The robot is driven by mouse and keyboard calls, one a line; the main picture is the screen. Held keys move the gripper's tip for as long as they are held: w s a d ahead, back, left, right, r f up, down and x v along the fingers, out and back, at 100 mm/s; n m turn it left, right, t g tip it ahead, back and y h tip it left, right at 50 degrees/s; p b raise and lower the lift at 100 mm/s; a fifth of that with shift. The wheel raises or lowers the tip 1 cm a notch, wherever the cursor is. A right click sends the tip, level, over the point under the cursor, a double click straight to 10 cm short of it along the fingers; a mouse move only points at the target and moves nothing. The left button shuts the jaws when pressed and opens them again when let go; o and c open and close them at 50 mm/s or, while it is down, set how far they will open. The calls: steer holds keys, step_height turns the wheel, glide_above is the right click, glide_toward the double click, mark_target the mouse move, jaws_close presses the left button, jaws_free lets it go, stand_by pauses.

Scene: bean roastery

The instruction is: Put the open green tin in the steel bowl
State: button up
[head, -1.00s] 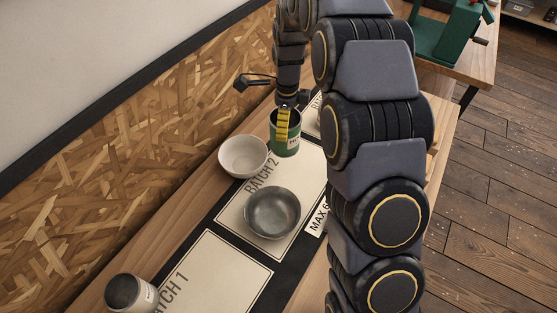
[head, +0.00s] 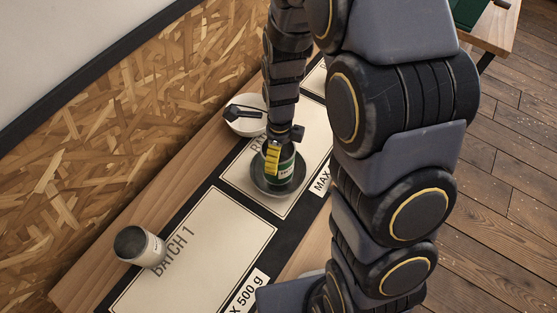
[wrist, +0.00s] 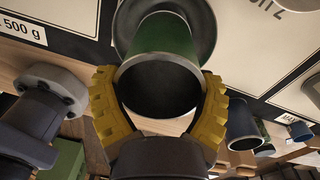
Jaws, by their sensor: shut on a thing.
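The open green tin (head: 285,169) is upright between the fingers of my gripper (head: 273,160), its lower end within the outline of the steel bowl (head: 257,183). Whether its base touches the bowl's floor is hidden. In the wrist view the yellow fingers of my gripper (wrist: 160,106) close on both sides of the tin (wrist: 163,42). Its dark open mouth faces the camera and looks empty. The steel bowl (wrist: 205,30) shows behind the tin's far end in that view.
A pale open tin (head: 153,250) stands at the near left beside the Batch 1 card (head: 205,245). That card is mostly clear.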

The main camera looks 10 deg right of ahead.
steer(key=shift+f, duration=2)
steer(key=shift+f, duration=0.1)
steer(key=o, duration=1.1)
steer(key=shift+c, duration=0.2)
step_height(320, 180, up, 11)
steer(key=s+d+r+n, duration=0.1)
steer(key=s+r+n, duration=0.5)
steer(key=s+n, duration=0.4)
steer(key=s+d+r+n+g, duration=0.1)
steer(key=s+r+n, duration=0.5)
steer(key=n, duration=0.8)
steer(key=s+d, duration=0.1)
steer(key=s, duration=0.2)
steer(key=shift+s+d, duration=0.2)
steer(key=shift+s, duration=0.15)
